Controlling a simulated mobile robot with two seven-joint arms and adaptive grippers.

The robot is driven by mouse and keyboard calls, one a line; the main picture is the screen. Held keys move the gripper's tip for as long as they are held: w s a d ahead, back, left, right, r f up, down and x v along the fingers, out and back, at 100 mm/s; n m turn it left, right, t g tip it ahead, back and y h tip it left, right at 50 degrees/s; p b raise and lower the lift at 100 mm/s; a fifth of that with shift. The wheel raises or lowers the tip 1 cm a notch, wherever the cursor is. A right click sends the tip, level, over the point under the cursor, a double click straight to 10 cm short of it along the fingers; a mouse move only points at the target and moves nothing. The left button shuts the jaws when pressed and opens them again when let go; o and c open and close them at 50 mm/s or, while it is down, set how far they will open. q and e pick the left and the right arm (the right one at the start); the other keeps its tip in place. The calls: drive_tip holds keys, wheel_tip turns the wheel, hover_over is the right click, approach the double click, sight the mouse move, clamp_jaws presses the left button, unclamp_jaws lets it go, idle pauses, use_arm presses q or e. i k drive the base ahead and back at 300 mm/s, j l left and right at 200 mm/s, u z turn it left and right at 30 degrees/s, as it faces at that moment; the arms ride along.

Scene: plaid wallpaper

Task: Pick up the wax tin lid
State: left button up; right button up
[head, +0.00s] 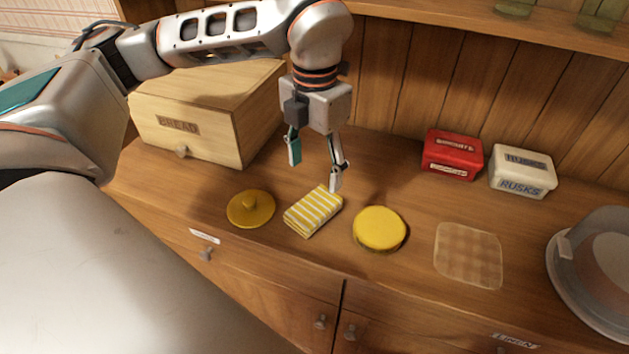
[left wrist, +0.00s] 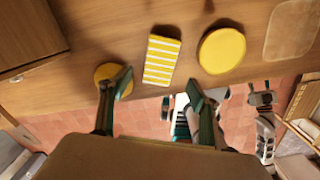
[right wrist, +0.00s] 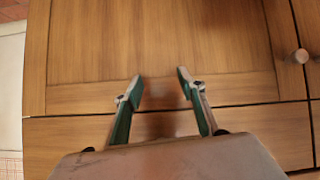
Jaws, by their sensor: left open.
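A smooth round yellow tin or lid (head: 380,229) lies farther right, also seen in the left wrist view (left wrist: 222,50). I cannot tell which is the wax tin lid. My left gripper (head: 315,172) is open and empty above the counter, just behind a striped cloth and between the two yellow rounds, touching neither. My right gripper (right wrist: 160,78) is open and empty, facing cupboard woodwork.
The folded yellow-and-white striped cloth (head: 314,210) lies between the yellow rounds. A wooden bread box (head: 212,110) stands at back left. A red tin (head: 453,154) and white rusks tin (head: 523,172) stand at back right. A checked mat (head: 468,255) and grey dome (head: 600,270) lie right.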

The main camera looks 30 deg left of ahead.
sight(250, 208)
drive_tip(key=k, duration=1)
